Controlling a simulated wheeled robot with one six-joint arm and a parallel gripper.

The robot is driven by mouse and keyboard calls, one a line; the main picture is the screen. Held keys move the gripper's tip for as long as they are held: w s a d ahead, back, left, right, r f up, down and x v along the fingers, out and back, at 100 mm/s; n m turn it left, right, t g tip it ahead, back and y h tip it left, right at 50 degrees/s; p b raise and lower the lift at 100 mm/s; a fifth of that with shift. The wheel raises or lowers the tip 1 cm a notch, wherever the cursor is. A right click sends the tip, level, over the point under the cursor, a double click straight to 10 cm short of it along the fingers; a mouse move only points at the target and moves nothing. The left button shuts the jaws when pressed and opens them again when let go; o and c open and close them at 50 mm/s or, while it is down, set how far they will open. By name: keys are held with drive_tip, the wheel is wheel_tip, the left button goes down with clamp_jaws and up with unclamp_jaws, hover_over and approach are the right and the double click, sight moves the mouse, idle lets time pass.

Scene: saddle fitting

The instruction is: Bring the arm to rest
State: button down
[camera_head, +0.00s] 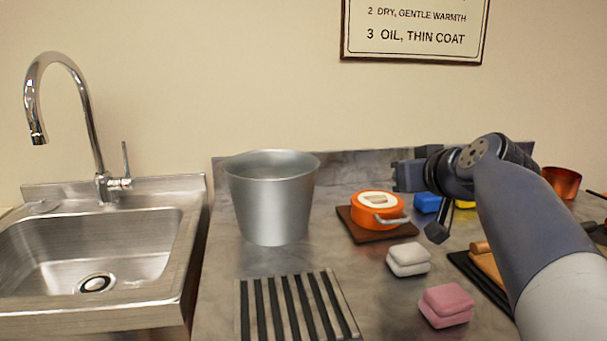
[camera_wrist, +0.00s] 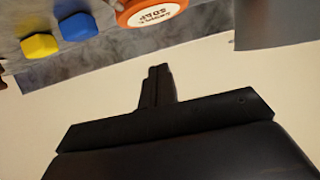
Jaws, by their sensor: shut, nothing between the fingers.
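My gripper (camera_wrist: 157,75) is shut and empty in the wrist view, its two fingers together in front of the pale wall. In the head view my arm reaches in from the right edge over the counter (camera_head: 360,275), bent at the elbow. Its wrist end (camera_head: 408,175) is held above the counter, behind and to the right of an orange pot (camera_head: 377,215) with a white lid label. The fingertips are hard to make out in the head view. The orange pot also shows at the top of the wrist view (camera_wrist: 150,10).
A tall metal pot (camera_head: 270,205) stands left of the orange pot. White (camera_head: 408,260) and pink (camera_head: 446,306) blocks lie in front; blue (camera_head: 427,203) and yellow (camera_wrist: 39,46) blocks lie behind. A slatted rack (camera_head: 295,308), a sink (camera_head: 100,260) and a copper pot (camera_head: 562,182) are around.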

wheel_tip(320, 180, down, 4)
drive_tip(key=b, duration=0.4)
drive_tip(key=r+p, duration=0.1)
drive_tip(key=p, duration=0.1)
drive_tip(key=r+p, duration=0.1)
drive_tip(key=p, duration=0.1)
drive_tip(key=r+p, duration=0.1)
drive_tip(key=shift+w+a+r+p, duration=0.1)
drive_tip(key=shift+w+r+p, duration=0.2)
drive_tip(key=shift+p, duration=0.1)
drive_tip(key=w+r+g+p, duration=0.1)
drive_tip(key=p, duration=0.3)
drive_tip(key=w+r+g+p, duration=0.1)
drive_tip(key=p, duration=0.3)
drive_tip(key=w+r+g+p, duration=0.1)
drive_tip(key=r+p, duration=0.1)
drive_tip(key=p, duration=0.3)
drive_tip(key=shift+w+a+h, duration=0.3)
drive_tip(key=shift+w+a, duration=0.05)
drive_tip(key=shift+w, duration=0.1)
drive_tip(key=shift+a+f+p, duration=0.1)
drive_tip(key=shift+p, duration=0.2)
